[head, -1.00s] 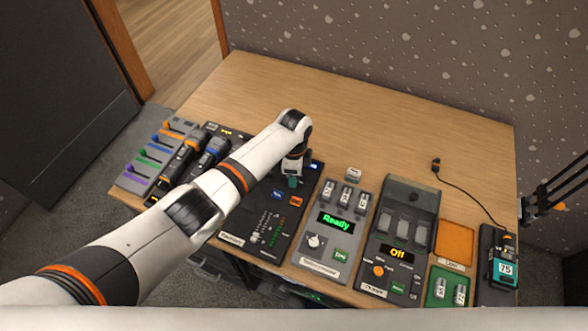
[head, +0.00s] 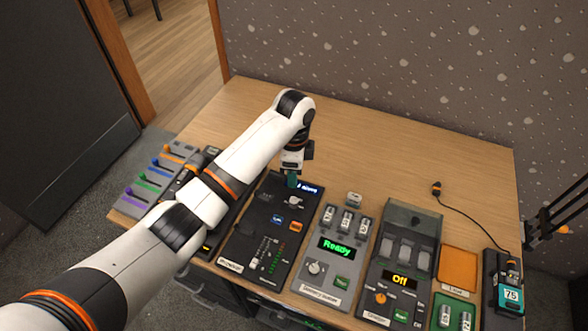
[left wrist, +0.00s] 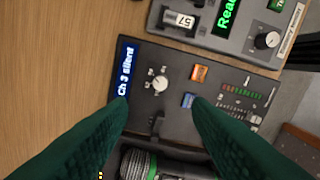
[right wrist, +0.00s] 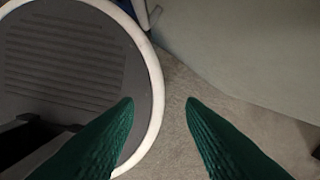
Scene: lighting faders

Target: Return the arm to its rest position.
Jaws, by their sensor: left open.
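My left arm crosses the head view from the lower left. Its gripper (head: 292,181) hangs over the far end of the black mixer panel (head: 262,238), apart from it as far as I can tell. In the left wrist view the green fingers (left wrist: 160,104) are spread and empty. Beyond them the mixer shows a "Ch 3 silent" display (left wrist: 126,70), a white knob (left wrist: 160,83) and a black fader handle (left wrist: 157,125). My right gripper (right wrist: 160,100) is open and empty, over the floor beside a round grey base with a white rim.
Coloured faders (head: 148,178) stand at the table's left. A "Ready" battery tester (head: 335,250), an "Off" charger (head: 400,265), an orange tray (head: 459,265) and a device reading 75 (head: 510,290) line the right front. The back of the wooden table (head: 390,140) is mostly clear.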

